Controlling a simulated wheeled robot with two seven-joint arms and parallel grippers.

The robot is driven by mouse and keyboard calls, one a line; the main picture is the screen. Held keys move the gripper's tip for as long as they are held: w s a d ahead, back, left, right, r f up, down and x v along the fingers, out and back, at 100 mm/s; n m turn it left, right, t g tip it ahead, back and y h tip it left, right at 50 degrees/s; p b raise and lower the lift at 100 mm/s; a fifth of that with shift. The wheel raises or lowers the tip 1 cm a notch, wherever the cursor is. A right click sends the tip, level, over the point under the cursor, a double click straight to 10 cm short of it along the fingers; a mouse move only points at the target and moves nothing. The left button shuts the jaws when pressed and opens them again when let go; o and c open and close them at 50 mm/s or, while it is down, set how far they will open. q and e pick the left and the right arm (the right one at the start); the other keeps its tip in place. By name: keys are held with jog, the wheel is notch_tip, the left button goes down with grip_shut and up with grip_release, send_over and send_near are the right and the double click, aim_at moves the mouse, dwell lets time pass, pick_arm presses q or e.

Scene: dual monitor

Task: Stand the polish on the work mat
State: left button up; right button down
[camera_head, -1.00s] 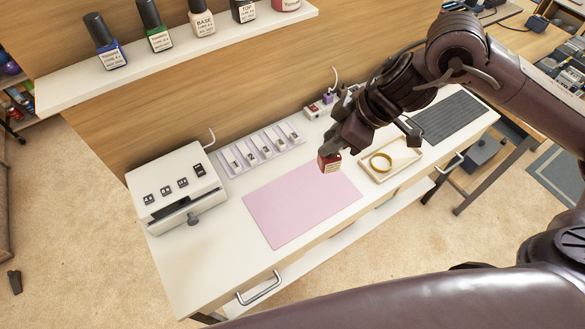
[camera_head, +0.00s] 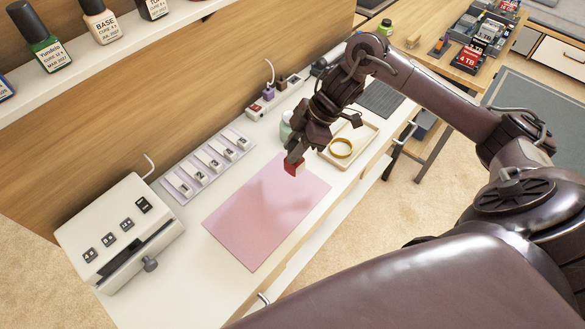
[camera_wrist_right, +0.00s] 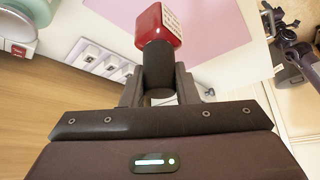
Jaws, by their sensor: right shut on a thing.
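A red polish bottle (camera_head: 293,167) with a pale label is held by my right gripper (camera_head: 294,155). It is over the far right corner of the pink work mat (camera_head: 262,222), and I cannot tell whether its base touches the mat. In the right wrist view the red bottle (camera_wrist_right: 158,27) points away from the gripper (camera_wrist_right: 158,85), with its dark cap between the fingers. The pink mat (camera_wrist_right: 215,22) shows beyond it. My left gripper is in neither view.
A tray (camera_head: 368,138) with a gold ring stands right of the mat, close to my right gripper. A white device (camera_head: 112,240) and a strip of small holders (camera_head: 190,178) stand left and behind. A shelf (camera_head: 130,40) holds several bottles above. Most of the mat is clear.

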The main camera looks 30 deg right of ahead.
aim_at(294, 166)
notch_tip(294, 166, down, 3)
jog(key=shift+r, duration=0.2)
jog(key=shift+f, duration=0.55)
notch_tip(294, 166, down, 3)
jog(key=shift+f, duration=0.2)
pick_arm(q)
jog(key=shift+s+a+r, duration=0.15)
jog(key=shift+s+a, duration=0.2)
pick_arm(e)
jog(key=shift+f, duration=0.15)
jog(key=shift+f, duration=0.1)
jog(key=c, duration=1.1)
grip_release()
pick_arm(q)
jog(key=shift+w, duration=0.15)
